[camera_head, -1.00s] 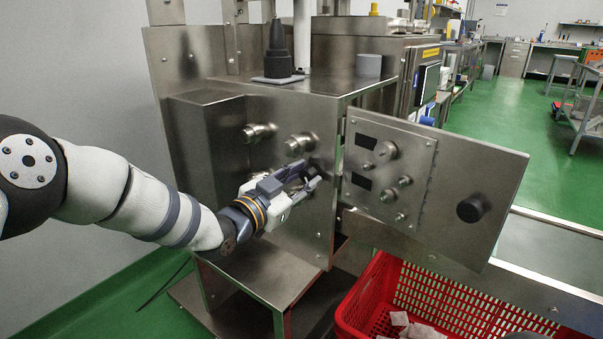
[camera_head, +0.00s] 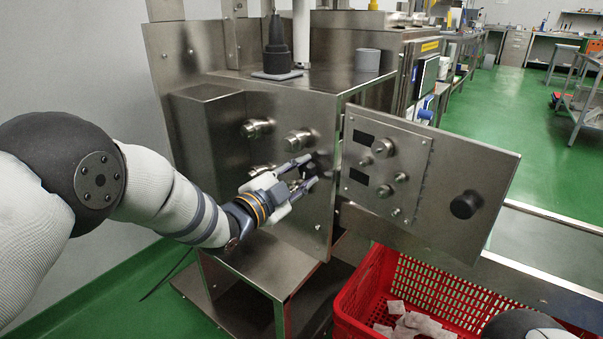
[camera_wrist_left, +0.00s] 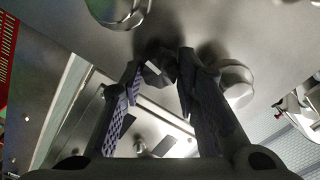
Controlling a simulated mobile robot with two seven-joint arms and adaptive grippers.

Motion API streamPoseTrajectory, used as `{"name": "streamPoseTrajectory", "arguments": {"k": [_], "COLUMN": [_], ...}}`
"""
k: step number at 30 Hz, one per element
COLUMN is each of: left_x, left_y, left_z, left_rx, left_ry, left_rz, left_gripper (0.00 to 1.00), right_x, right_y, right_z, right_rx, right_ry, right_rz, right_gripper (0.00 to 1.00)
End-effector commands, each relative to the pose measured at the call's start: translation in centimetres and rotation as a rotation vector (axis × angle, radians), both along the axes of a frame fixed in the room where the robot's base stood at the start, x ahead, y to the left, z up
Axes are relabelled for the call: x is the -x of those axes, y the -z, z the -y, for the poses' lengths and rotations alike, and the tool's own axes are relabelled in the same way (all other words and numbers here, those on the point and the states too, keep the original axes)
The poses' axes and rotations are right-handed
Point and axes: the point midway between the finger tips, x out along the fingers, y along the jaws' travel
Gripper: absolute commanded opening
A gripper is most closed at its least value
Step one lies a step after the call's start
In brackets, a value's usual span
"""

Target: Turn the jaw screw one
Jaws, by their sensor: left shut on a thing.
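My left gripper (camera_head: 310,170) is at the front steel panel of the machine (camera_head: 225,150). Its fingers are shut on a small dark screw head (camera_wrist_left: 158,70), which sits between the fingertips in the left wrist view. In the head view the dark screw head (camera_head: 319,160) shows only partly, at the fingertips near the panel's right edge. Steel knobs stick out of the panel to its left, one (camera_head: 257,129) at upper left and one (camera_head: 299,140) just above the gripper. My right gripper is not in view.
An open steel door (camera_head: 480,170) with a control plate (camera_head: 385,170) and a black knob (camera_head: 465,205) stands close right of the gripper. A red crate (camera_head: 350,325) with several teabags (camera_head: 415,325) is below it. Open floor lies at the far right.

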Motion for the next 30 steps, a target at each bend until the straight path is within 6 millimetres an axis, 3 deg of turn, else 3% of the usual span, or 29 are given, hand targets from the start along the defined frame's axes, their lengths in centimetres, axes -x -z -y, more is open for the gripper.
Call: {"name": "streamPoseTrajectory", "arguments": {"k": [13, 14, 16, 26, 30], "left_x": [0.0, 0.0, 0.0, 0.1, 1.8], "left_y": [0.0, 0.0, 0.0, 0.0, 0.0], "left_z": [0.0, 0.0, 0.0, -0.1, -1.4], "left_rx": [-0.008, -0.008, -0.007, -0.007, -0.008], "left_ry": [-0.001, -0.001, -0.001, 0.0, -0.002], "left_rz": [0.007, 0.007, 0.006, 0.005, 0.003], "left_gripper": [0.01, 0.31, 0.47, 0.49, 0.49], "right_x": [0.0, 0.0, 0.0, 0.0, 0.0], "right_y": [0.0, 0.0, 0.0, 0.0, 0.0], "right_z": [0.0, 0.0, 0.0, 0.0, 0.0], "right_rx": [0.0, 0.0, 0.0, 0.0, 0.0], "right_ry": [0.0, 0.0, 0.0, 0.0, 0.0], "right_rz": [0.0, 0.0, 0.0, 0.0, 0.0], "right_gripper": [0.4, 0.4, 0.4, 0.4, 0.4]}}
